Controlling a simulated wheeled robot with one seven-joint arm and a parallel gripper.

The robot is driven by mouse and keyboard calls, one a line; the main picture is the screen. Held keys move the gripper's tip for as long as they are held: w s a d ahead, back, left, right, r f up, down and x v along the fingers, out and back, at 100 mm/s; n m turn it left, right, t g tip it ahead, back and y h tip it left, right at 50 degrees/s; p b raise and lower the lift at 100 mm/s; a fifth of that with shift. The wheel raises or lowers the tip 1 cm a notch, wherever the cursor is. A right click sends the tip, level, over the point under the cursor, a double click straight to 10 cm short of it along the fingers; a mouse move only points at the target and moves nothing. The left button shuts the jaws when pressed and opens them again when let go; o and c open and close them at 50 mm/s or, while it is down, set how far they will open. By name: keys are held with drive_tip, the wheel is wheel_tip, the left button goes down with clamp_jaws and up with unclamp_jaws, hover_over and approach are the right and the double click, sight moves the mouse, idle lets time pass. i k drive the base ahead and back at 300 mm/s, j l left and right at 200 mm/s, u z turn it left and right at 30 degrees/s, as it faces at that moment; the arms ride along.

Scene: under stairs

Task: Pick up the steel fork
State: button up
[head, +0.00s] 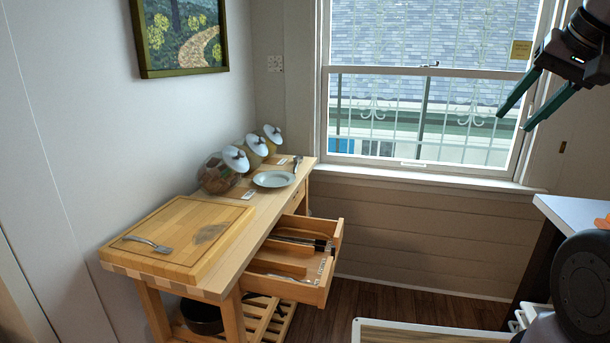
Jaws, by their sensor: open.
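A steel fork (148,243) lies on the wooden cutting board (178,217) at the near left end of the wooden kitchen cart. Another slim metal utensil (297,164) lies beside the plate at the far end; I cannot tell what kind it is. My gripper (522,116) is in the upper right, in front of the window. Its two green fingers are apart with nothing between them. It is well away from the cart and the fork.
The cart's drawers (292,271) stand open to the right with utensils inside. A plate (273,179) and several lidded glass jars (223,171) stand at the far end. A white-topped surface (577,222) is at right. Some wooden floor (400,297) is clear.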

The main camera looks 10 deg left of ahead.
sight(158, 249)
drive_tip(key=j+u, duration=0.1)
drive_tip(key=u, duration=0.35)
drive_tip(key=i+u, duration=0.1)
drive_tip(key=u, duration=0.4)
drive_tip(key=j+u, duration=0.1)
drive_tip(key=u, duration=0.35)
drive_tip(key=i+u, duration=0.1)
drive_tip(key=u, duration=0.35)
